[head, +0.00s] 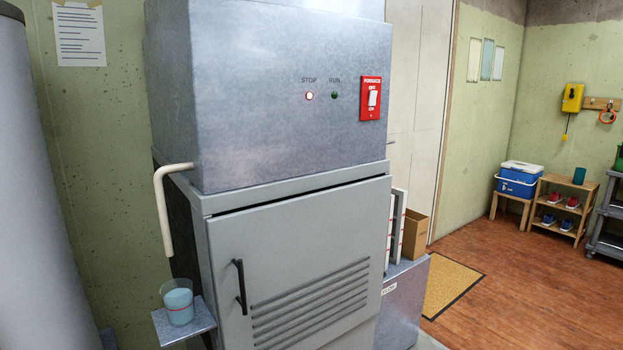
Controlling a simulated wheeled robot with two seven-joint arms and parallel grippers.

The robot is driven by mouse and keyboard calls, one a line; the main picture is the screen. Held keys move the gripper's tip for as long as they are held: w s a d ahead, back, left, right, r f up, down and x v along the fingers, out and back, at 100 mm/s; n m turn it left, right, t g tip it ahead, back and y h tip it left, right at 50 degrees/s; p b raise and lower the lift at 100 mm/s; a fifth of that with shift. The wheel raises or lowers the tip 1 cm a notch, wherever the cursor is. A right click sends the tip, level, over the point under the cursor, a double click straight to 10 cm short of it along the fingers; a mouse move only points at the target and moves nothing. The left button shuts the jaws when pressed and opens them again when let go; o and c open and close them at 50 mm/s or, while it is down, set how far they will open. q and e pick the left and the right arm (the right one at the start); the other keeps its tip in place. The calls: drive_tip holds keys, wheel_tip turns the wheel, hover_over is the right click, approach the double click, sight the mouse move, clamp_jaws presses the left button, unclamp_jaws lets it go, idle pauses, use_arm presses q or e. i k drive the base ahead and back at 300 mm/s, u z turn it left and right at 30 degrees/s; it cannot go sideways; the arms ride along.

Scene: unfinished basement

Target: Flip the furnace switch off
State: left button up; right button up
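The furnace (292,240) is a tall grey metal cabinet in the middle of the head view. The furnace switch is a red plate (371,112) labelled FURNACE on the upper right of its front. The plate has a white toggle (373,98) between the words OFF above and ON below; I cannot tell surely which way it is tilted. Left of it, the STOP lamp (309,96) looks pale with a red rim, and the RUN lamp (334,95) is dark green. Neither of my grippers is in view.
A small shelf (190,325) with a cup of bluish liquid (178,302) juts out at the furnace's lower left, below a cream pipe (163,210). Filters (398,225) and a cardboard box (414,235) stand at its right. Open wooden floor (500,305) lies further right.

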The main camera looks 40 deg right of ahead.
sight(373, 93)
drive_tip(key=z, duration=2.9)
drive_tip(key=i, duration=2.95)
drive_tip(key=u, duration=2.45)
